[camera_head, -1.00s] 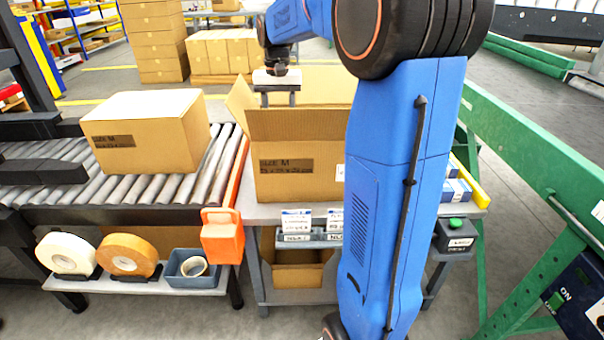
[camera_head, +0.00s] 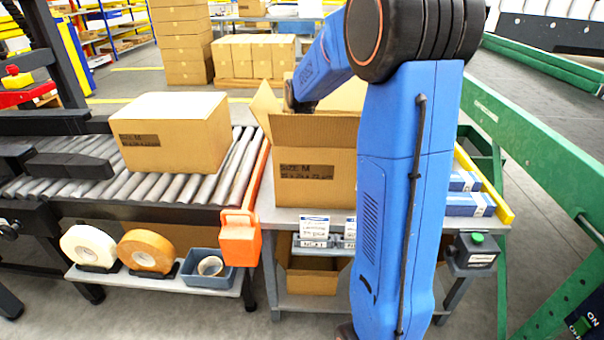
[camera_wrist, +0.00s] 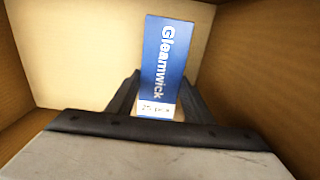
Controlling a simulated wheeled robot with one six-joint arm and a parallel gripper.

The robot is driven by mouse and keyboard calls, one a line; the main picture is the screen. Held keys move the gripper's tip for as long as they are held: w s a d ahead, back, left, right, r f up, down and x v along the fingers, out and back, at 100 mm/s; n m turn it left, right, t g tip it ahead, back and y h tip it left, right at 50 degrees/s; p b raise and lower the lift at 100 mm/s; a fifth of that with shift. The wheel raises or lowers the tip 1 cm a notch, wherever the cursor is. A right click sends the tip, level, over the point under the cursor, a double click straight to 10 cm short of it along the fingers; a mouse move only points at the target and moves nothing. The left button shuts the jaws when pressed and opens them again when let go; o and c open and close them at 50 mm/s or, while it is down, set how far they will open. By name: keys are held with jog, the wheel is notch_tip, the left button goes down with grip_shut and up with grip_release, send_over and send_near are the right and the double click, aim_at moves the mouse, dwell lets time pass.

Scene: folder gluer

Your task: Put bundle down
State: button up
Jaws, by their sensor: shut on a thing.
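The bundle (camera_wrist: 163,62) is a blue and white pack marked "Gleamwick" in the wrist view. My gripper (camera_wrist: 160,98) has a finger on each side of the bundle and is shut on it. The bundle is inside an open carton, with brown walls around it and the pale carton floor (camera_wrist: 75,55) beyond. Whether the bundle touches the floor cannot be told. In the head view the open carton (camera_head: 315,178) stands on the packing table (camera_head: 300,217), marked "SIZE M". Its front wall and my arm hide my gripper and the bundle there.
A closed carton (camera_head: 172,135) sits on the roller conveyor (camera_head: 75,187) at left. Blue packs (camera_head: 468,203) lie at the table's right side. A green machine frame (camera_head: 535,160) stands further right.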

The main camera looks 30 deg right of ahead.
jog(key=shift+f, duration=1.05)
jog(key=shift+f, duration=0.1)
jog(key=o, duration=1.1)
jog(key=shift+o, duration=0.2)
notch_tip(320, 180, up, 12)
